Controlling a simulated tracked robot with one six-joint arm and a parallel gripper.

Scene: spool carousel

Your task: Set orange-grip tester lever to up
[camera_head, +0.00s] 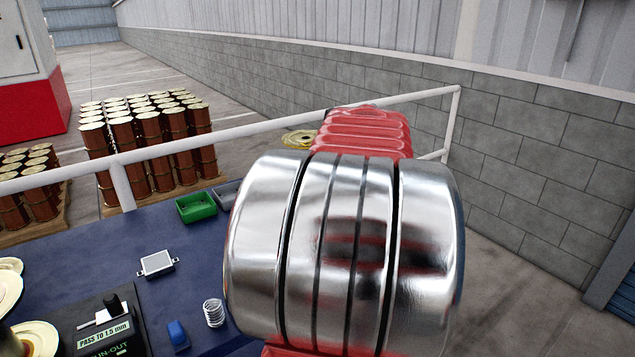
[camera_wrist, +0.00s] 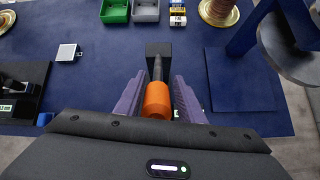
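In the wrist view the orange grip (camera_wrist: 157,98) is at the near end of a dark lever shaft (camera_wrist: 157,68). The shaft runs back to a black base block (camera_wrist: 158,49) on the blue table. The grip end faces the wrist camera. My gripper (camera_wrist: 159,82) has two purple fingers, one on each side of the orange grip, with a narrow gap visible on the right. It looks open around or just above the grip; the exact depth is unclear. The lever does not show in the head view, where my silver and red arm covers much of the table.
A green bin (camera_wrist: 115,10) and a grey bin (camera_wrist: 146,10) stand beyond the lever. A white square plate (camera_wrist: 68,52) lies left. A black run-out tester (camera_head: 105,325), a blue block (camera_head: 178,334) and a spring (camera_head: 213,313) sit left of my arm. A blue stand (camera_wrist: 258,30) rises at right.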

